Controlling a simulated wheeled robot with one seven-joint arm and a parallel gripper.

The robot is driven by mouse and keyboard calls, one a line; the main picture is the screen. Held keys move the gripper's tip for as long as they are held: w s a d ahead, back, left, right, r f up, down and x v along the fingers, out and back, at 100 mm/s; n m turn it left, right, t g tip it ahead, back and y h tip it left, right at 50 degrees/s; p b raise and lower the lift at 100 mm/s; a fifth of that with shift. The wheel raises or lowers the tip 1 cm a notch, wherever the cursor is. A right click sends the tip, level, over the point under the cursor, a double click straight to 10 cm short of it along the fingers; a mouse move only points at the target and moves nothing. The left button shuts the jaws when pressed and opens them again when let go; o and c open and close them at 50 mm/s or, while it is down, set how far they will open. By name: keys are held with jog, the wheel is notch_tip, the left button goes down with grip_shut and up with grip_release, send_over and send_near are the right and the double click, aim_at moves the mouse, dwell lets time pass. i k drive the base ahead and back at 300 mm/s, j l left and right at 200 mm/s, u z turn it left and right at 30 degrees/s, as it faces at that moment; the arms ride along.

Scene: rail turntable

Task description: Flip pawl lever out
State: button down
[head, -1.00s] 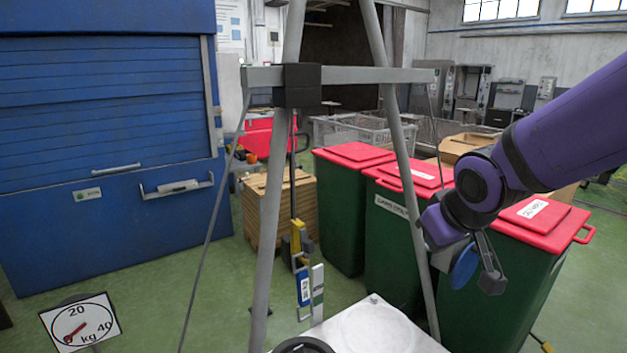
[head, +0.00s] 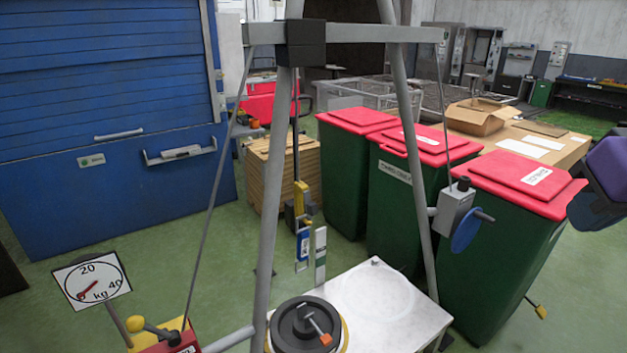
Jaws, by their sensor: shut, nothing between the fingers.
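Several levers show, and I cannot tell for certain which is the pawl lever. A short lever with an orange tip (head: 325,339) lies across a black round disc (head: 293,330) on the white platform, low in the middle. A yellow-knobbed lever (head: 136,324) stands on a red and yellow box (head: 172,343) at the lower left. A grey box (head: 453,211) with a blue disc (head: 466,230) and a short dark handle is fixed to the right frame leg. Only part of my purple and black arm shows at the right edge. My gripper's fingers are out of the picture.
A grey metal frame (head: 352,33) stands over the white platform (head: 385,295). Green bins with red lids (head: 528,176) stand close behind at the right. A kg dial (head: 91,281) is at the left. Green floor is open before the blue shutter (head: 100,190).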

aim_at(135, 323)
jog(key=u, duration=1.55)
jog(key=i+u, duration=0.15)
jog(key=u, duration=0.55)
